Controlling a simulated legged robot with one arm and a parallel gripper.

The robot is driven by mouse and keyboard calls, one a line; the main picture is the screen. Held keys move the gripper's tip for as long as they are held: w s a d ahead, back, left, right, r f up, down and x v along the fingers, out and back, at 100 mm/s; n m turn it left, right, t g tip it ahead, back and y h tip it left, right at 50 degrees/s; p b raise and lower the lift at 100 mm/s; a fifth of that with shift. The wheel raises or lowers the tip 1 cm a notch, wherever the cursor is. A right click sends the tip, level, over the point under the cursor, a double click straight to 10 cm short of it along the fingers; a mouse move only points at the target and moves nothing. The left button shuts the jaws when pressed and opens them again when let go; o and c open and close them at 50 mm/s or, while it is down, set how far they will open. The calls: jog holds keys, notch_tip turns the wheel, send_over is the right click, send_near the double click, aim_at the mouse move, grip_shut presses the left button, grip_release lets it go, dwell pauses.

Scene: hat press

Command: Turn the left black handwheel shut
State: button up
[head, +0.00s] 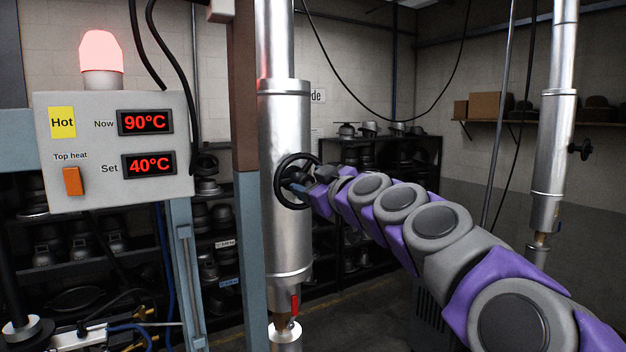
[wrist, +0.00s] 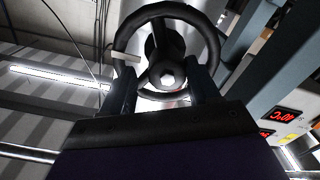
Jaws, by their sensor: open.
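The left black handwheel (head: 283,165) is a ring with spokes on the side of a thick silver vertical pipe (head: 284,240). My purple and grey arm reaches to it from the lower right in the head view. My gripper (head: 306,190) is at the lower right of the wheel's rim, and the wheel partly hides its fingers. In the wrist view the handwheel (wrist: 150,22) fills the top middle, with its bright hub between the fingers. My gripper (wrist: 164,82) is open there, one finger on each side of the wheel's lower part. I cannot tell whether the fingers touch the rim.
A control box (head: 113,150) at the left reads Now 90°C and Set 40°C, with a lit red lamp (head: 101,52) above. A blue and brown post (head: 247,210) stands just left of the pipe. A second pipe (head: 553,150) with a black handwheel (head: 581,149) is at the right.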

aim_at(307, 186)
jog(key=w+a, duration=0.2)
jog(key=shift+a+f, duration=0.3)
jog(key=shift+f, duration=0.1)
jog(key=shift+s, duration=0.3)
jog(key=shift+c, duration=1.2)
jog(key=shift+d+r, duration=0.15)
jog(key=shift+d, duration=0.4)
jog(key=c, duration=0.3)
jog(key=shift+s, duration=0.1)
jog(key=shift+c, duration=1.2)
jog(key=shift+b, duration=0.6)
